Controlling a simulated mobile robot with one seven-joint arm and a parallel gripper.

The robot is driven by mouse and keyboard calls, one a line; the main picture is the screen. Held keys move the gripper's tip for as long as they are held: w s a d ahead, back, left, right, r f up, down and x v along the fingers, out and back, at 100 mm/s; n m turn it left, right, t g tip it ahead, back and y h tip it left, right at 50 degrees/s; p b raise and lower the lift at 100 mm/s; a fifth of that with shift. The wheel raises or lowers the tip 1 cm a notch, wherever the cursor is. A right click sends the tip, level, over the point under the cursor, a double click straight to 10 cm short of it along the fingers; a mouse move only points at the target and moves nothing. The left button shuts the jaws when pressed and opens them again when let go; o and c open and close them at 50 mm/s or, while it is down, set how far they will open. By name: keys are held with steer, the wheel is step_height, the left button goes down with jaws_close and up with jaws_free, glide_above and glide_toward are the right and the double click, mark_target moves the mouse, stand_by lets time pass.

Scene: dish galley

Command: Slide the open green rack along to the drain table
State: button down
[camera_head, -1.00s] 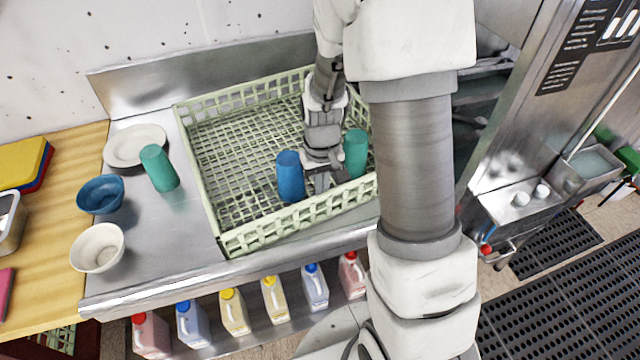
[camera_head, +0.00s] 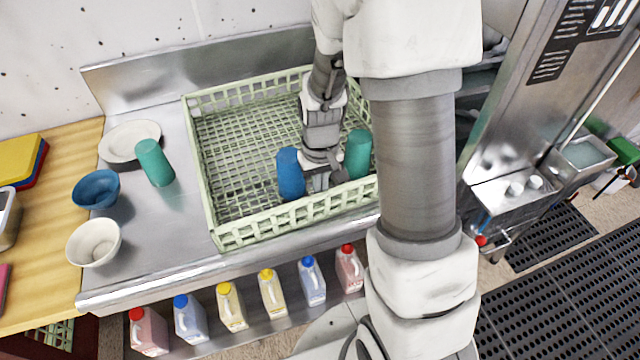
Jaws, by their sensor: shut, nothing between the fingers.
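The open green rack (camera_head: 228,236) sits on the steel table, a pale green lattice crate. A blue cup (camera_head: 291,175) and a teal cup (camera_head: 357,154) stand inside it toward the right. My gripper (camera_head: 324,186) is down inside the rack between the two cups, near the front wall. Its fingers are shut with nothing visible between them. I cannot tell if they touch the wall or the cups. My arm hides the rack's right end. The drain table cannot be made out for certain.
On the steel table (camera_head: 140,265) left of the rack are a teal cup (camera_head: 154,162), a plate (camera_head: 130,141), a blue bowl (camera_head: 96,189) and a white bowl (camera_head: 93,242). Several jugs (camera_head: 230,306) stand on the shelf below. A steel machine (camera_head: 520,120) stands at right.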

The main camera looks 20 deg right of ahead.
step_height(320, 180, up, 17)
steer(key=p, duration=0.1)
steer(key=shift+r, duration=0.2)
